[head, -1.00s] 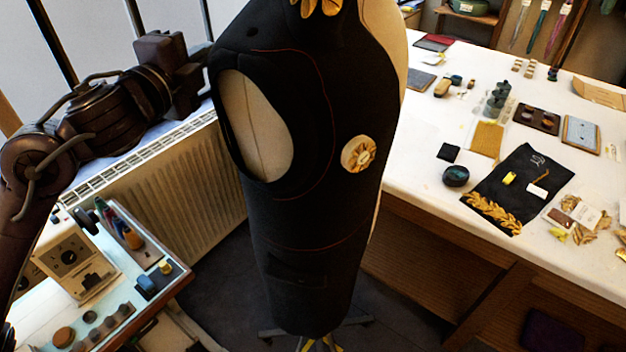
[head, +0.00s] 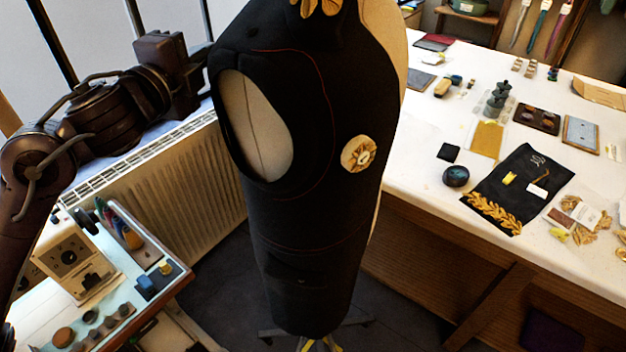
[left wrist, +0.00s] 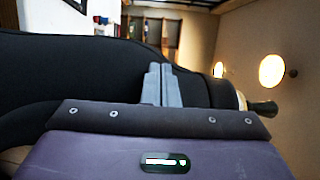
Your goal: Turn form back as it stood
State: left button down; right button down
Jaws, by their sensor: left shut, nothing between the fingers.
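The dress form (head: 300,220) stands upright in the middle of the head view, clad in a black garment with red seam lines. A pale armhole (head: 258,125) faces front left, and a cream and gold rosette (head: 359,154) sits at its right. Gold trim shows at the top edge. My left gripper (head: 203,75) is at the form's upper left; its fingertips are hard to make out there. In the left wrist view its grey fingers (left wrist: 161,84) are together and empty, against or close to the black cloth (left wrist: 60,75). My right gripper is not in view.
A white worktable (head: 420,180) at the right holds a black embroidered cloth (head: 515,185), trays and small parts. A small bench (head: 180,272) with tools stands at lower left. A radiator (head: 190,190) is behind it. Dark floor surrounds the form's foot.

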aim_at(237, 80)
pick_arm(q)
jog(key=s+d+y, duration=0.1)
jog(key=s+n+y+b, duration=0.1)
jog(key=s+d+n+y+b, duration=0.1)
jog(key=s, duration=0.1)
jog(key=shift+d+f+t+y, duration=0.15)
jog(key=shift+d+t+y, duration=0.15)
jog(key=shift+t, duration=0.1)
jog(key=shift+s+d+r+n+y+b, duration=0.2)
jog(key=shift+s+d+n+y+b, duration=0.1)
jog(key=shift+s+n+y, duration=0.15)
jog(key=shift+a, duration=0.1)
jog(key=s+d+n+y+b, duration=0.1)
jog(key=b, duration=0.1)
jog(key=s+d+n+y+b, duration=0.1)
jog(key=d+y+b, duration=0.1)
jog(key=b, duration=0.1)
jog(key=shift+s+d+f, duration=0.2)
jog(key=shift+s, duration=0.2)
jog(key=shift+s+d+r+n+y, duration=0.15)
jog(key=shift+s+d+n+y, duration=0.2)
jog(key=shift+y, duration=0.3)
jog(key=shift+w, duration=0.1)
jog(key=shift+w+a, duration=0.1)
